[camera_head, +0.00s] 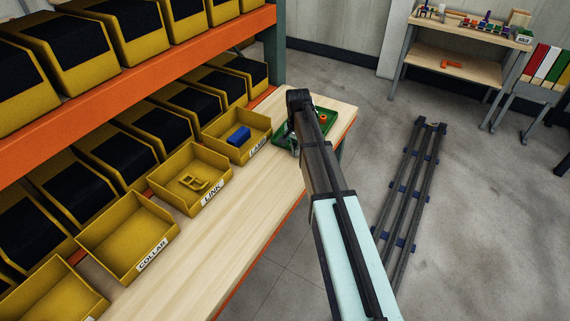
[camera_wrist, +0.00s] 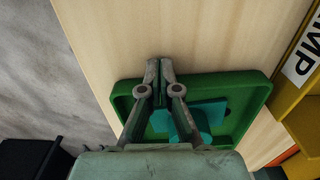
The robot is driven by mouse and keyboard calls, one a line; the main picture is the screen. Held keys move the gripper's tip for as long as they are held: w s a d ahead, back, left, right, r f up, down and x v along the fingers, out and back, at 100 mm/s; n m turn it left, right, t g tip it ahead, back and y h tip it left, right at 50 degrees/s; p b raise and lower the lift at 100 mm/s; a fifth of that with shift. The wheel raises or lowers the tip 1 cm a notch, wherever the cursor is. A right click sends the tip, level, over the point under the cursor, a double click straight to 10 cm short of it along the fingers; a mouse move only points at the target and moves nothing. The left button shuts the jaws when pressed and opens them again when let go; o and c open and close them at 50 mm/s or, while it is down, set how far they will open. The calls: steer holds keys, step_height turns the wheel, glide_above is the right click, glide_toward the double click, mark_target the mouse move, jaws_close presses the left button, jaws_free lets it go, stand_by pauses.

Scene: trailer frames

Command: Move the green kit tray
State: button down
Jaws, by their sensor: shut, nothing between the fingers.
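The green kit tray (camera_head: 331,127) sits on the far end of the wooden bench, partly hidden behind my arm in the head view. An orange part shows inside it there. In the wrist view the tray (camera_wrist: 259,93) lies below my gripper (camera_wrist: 158,66), with a teal piece (camera_wrist: 203,113) in it. My fingers are shut with their tips together and nothing between them. The tips appear over or just past the tray's far rim in that view; I cannot tell whether they touch it. In the head view my gripper is mostly hidden by the arm.
Yellow bins line the bench: the lamp bin (camera_head: 246,146) holds a blue part, the link bin (camera_head: 168,178) yellow parts, and the collar bin (camera_head: 112,250) looks empty. An orange shelf beam (camera_head: 150,62) runs above. A dark rail (camera_head: 408,185) lies on the floor; another table (camera_head: 455,65) stands behind.

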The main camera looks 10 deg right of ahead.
steer(key=w+d, duration=0.6)
steer(key=w, duration=0.1)
steer(key=shift+d, duration=0.35)
